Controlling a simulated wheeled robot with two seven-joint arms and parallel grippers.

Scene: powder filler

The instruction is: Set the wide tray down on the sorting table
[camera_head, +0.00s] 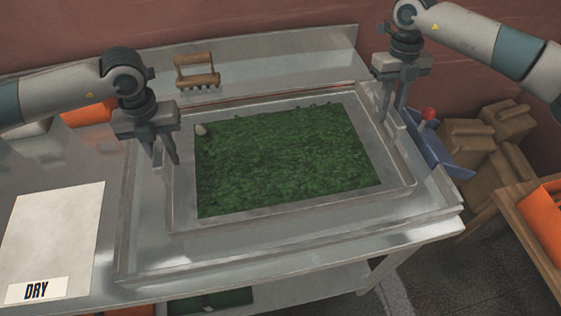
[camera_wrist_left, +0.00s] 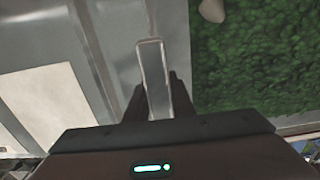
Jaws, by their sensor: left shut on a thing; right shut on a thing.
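The wide tray (camera_head: 300,206) is a shallow metal tray with a layer of green leafy material (camera_head: 285,155) in it. It is over the sorting table (camera_head: 60,165); whether it touches the surface I cannot tell. My left gripper (camera_head: 167,162) is shut on the tray's left side. In the left wrist view its fingers (camera_wrist_left: 157,100) close around a pale upright handle (camera_wrist_left: 152,65). My right gripper (camera_head: 393,115) is shut on the tray's right side, its fingertips partly hidden. A small pale lump (camera_head: 201,130) lies at the far left corner of the green layer.
A raised metal rim (camera_head: 290,268) surrounds the tray area. A wooden-handled rake tool (camera_head: 197,72) stands behind. A white sheet marked DRY (camera_head: 52,240) lies at left. A blue bin (camera_head: 440,155) and brown sacks (camera_head: 490,135) are at right.

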